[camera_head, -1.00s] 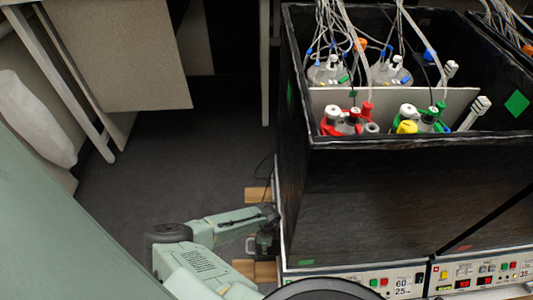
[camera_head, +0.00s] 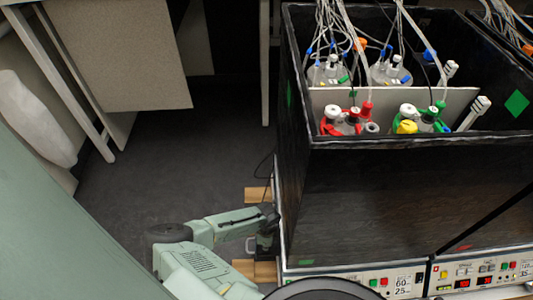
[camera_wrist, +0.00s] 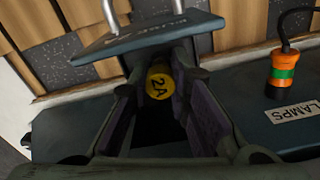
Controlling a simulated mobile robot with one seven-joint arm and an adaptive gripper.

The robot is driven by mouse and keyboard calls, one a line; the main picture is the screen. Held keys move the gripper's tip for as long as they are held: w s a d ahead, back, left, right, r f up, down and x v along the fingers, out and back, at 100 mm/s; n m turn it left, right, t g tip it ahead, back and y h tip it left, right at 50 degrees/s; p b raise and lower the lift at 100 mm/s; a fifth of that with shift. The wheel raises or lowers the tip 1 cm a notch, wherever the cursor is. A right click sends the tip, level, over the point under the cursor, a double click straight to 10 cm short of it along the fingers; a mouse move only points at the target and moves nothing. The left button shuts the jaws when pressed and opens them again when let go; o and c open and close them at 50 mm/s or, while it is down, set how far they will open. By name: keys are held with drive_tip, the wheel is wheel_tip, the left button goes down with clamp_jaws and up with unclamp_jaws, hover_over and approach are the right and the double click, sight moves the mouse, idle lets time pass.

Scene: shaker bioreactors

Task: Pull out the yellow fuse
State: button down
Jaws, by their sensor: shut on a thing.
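The yellow fuse (camera_wrist: 160,82), marked 2A, shows its round end in the wrist view. It sits between the two fingers of my gripper (camera_wrist: 159,92), which is shut on it. The fuse's far part is hidden, so I cannot tell how deep it sits in the dark box. In the head view my gripper (camera_head: 265,240) is low beside the left side of the black shaker box (camera_head: 400,195). The fuse cannot be made out there.
An orange and green plug (camera_wrist: 283,72) with a black cable stands right of the fuse, by a LAMPS label (camera_wrist: 293,114). A dark plate with metal handles (camera_wrist: 150,36) lies just beyond my fingers. Capped flasks (camera_head: 345,120) stand inside the shaker box. Floor to the left is clear.

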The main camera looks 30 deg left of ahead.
drive_tip(key=shift+r, duration=0.2)
drive_tip(key=shift+r+p, duration=0.45)
drive_tip(key=shift+p, duration=0.2)
drive_tip(key=shift+r, duration=0.15)
drive_tip(key=shift+r+p, duration=0.5)
drive_tip(key=shift+p, duration=0.1)
drive_tip(key=shift+r+p, duration=1.45)
drive_tip(key=shift+r, duration=0.1)
drive_tip(key=shift+s+f, duration=0.1)
